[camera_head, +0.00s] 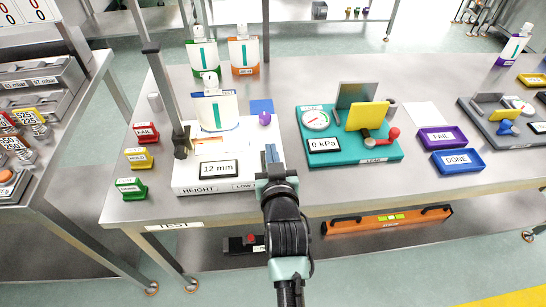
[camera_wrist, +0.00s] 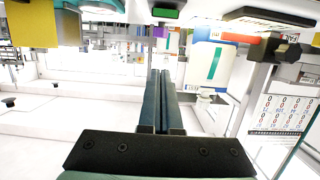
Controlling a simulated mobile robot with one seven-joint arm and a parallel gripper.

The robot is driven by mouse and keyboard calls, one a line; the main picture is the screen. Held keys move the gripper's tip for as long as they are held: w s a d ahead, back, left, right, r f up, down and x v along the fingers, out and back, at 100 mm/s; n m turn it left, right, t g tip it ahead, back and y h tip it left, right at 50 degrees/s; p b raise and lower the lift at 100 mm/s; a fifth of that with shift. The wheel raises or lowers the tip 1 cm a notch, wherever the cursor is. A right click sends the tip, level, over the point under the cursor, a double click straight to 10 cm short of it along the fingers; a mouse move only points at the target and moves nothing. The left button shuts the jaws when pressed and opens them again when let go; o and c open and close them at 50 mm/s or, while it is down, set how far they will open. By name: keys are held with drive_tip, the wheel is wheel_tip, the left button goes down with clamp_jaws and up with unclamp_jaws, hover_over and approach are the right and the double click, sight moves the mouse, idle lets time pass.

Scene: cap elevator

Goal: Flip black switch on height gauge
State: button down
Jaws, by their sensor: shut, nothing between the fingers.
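The height gauge (camera_head: 185,187) is a white base on the left of the table, with a 12 mm display (camera_head: 218,168), a HEIGHT label and a LOW label at its front edge. A dark block (camera_head: 182,142) sits on the grey post at its left side. I cannot tell for sure which part is the black switch; my gripper hides the base's right front corner. My gripper (camera_head: 271,152) is shut and empty at that corner, right of the LOW label. In the wrist view its fingers (camera_wrist: 159,73) lie together, pointing away.
A white bottle (camera_head: 215,110) and a purple knob (camera_head: 264,118) stand at the gauge's back. A teal pressure station (camera_head: 385,155) is close on the right. FAIL (camera_head: 145,132), HOLD (camera_head: 139,158) and green (camera_head: 131,188) bins line the left edge.

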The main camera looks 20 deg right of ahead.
drive_tip(key=shift+r+v, duration=0.2)
drive_tip(key=shift+v, duration=0.8)
drive_tip(key=shift+r+v, duration=0.15)
drive_tip(key=shift+v, duration=0.8)
drive_tip(key=shift+w, duration=0.15)
drive_tip(key=w+a+r+n+t+y+p, duration=0.1)
drive_tip(key=a+r+t+p, duration=0.2)
drive_tip(key=r, duration=1.3)
drive_tip(key=w+a+r+n+t, duration=0.1)
drive_tip(key=a+r+t, duration=0.3)
drive_tip(key=r, duration=1.2)
drive_tip(key=s+a+r+t+y+p, duration=0.1)
drive_tip(key=s+a+r+t, duration=0.1)
drive_tip(key=r, duration=0.6)
drive_tip(key=s+a+r+t+y+p, duration=0.1)
drive_tip(key=s+a+r, duration=0.3)
drive_tip(key=s+r, duration=0.3)
drive_tip(key=s+a+r+n+t+y, duration=0.1)
drive_tip(key=s+r, duration=0.4)
drive_tip(key=r, duration=0.5)
drive_tip(key=shift+a+r+t+p, duration=0.15)
drive_tip(key=shift+a+t+p, duration=0.25)
drive_tip(key=shift+a+t, duration=0.5)
drive_tip(key=shift+a, duration=0.1)
